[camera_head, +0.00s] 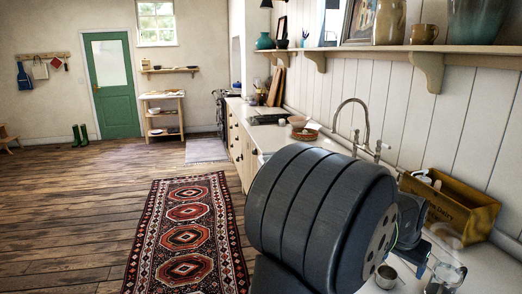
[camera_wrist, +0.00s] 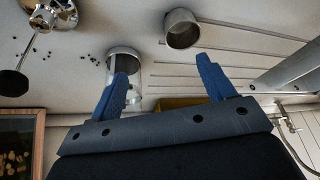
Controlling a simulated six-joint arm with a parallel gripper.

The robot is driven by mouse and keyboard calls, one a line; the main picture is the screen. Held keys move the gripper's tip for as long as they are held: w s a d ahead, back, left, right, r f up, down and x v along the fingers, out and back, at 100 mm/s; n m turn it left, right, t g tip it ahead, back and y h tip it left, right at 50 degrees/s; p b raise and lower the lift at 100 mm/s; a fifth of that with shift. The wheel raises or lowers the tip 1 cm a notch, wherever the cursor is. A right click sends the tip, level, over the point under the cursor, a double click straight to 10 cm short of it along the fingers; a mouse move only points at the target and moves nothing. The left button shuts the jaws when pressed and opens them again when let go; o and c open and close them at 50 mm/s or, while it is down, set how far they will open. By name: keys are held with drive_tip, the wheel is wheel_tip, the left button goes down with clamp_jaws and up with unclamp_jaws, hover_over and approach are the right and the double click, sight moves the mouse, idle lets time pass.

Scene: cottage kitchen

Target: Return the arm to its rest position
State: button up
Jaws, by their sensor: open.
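My gripper (camera_wrist: 163,85) shows in the wrist view with its two blue fingers spread apart and nothing held between them. The fingers point toward the pale counter (camera_wrist: 85,85). A metal cup (camera_wrist: 182,28) is beyond the fingertips, and a clear glass vessel with a metal rim (camera_wrist: 123,54) is partly hidden behind the left finger. In the head view, my dark arm fills the lower middle and hides much of the counter. The metal cup (camera_head: 387,278) stands low at the right there. I cannot make out the fingertips clearly in that view.
A yellow-brown crate (camera_head: 458,207) stands against the wall near the tap (camera_head: 365,125). A shelf (camera_head: 430,52) with pots runs above. Open floor lies left.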

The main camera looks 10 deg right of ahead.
drive_tip(key=w+a+f+n+t, duration=0.1)
drive_tip(key=w+a+f+n, duration=0.2)
drive_tip(key=w+a, duration=0.9)
drive_tip(key=w+a+f+n+y, duration=0.1)
drive_tip(key=w+a+f+n, duration=0.2)
drive_tip(key=w+a, duration=1)
drive_tip(key=a, duration=0.6)
drive_tip(key=shift+a+t+y, duration=0.3)
drive_tip(key=shift+a+t, duration=0.1)
drive_tip(key=o, duration=0.6)
drive_tip(key=shift+c, duration=0.2)
drive_tip(key=shift+d, duration=0.1)
